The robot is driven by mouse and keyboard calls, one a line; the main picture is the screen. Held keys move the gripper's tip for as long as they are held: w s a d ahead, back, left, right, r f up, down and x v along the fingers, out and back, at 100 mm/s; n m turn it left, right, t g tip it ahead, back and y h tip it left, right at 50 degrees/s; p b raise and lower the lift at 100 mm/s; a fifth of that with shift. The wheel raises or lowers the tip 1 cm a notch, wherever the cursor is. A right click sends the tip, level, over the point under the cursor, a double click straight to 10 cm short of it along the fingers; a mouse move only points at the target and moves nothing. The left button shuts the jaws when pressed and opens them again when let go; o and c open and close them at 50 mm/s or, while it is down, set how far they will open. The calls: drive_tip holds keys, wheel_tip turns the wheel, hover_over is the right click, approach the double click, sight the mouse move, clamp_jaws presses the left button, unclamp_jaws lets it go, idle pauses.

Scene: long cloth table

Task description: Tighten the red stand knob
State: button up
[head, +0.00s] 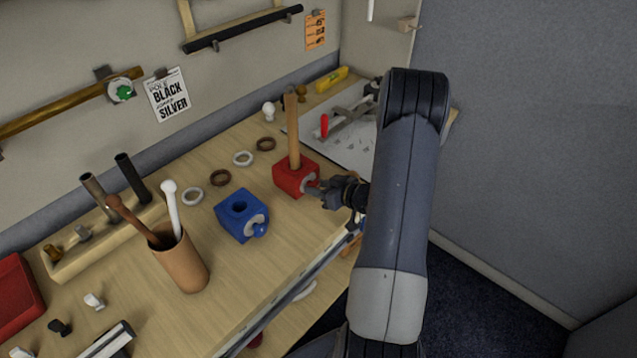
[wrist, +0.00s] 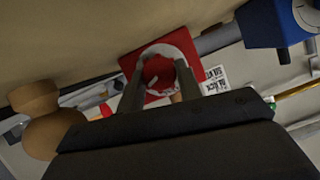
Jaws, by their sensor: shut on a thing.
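The red stand (head: 292,182) is a red block on the wooden table, with an upright wooden rod (head: 293,130) in its top. Its front face carries a pale ring, which shows in the head view beside my gripper (head: 315,190). In the wrist view the red stand (wrist: 184,43) fills the upper middle, and the round red knob (wrist: 158,70) sits inside the pale ring. My gripper (wrist: 160,86) has one finger on each side of the knob and is shut on it. In the head view the fingers mostly hide the knob.
A blue stand (head: 234,222) with a blue knob (head: 261,231) stands to the left. Several rings lie behind the stands. A brown cup (head: 181,265) with sticks stands front left. A sheet with a red-handled tool (head: 324,125) lies behind the red stand.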

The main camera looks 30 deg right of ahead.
drive_tip(key=shift+m, duration=0.3)
idle(0.4)
drive_tip(key=o, duration=1)
drive_tip(key=b+v, duration=0.1)
drive_tip(key=v, duration=1)
drive_tip(key=shift+w+d, duration=0.1)
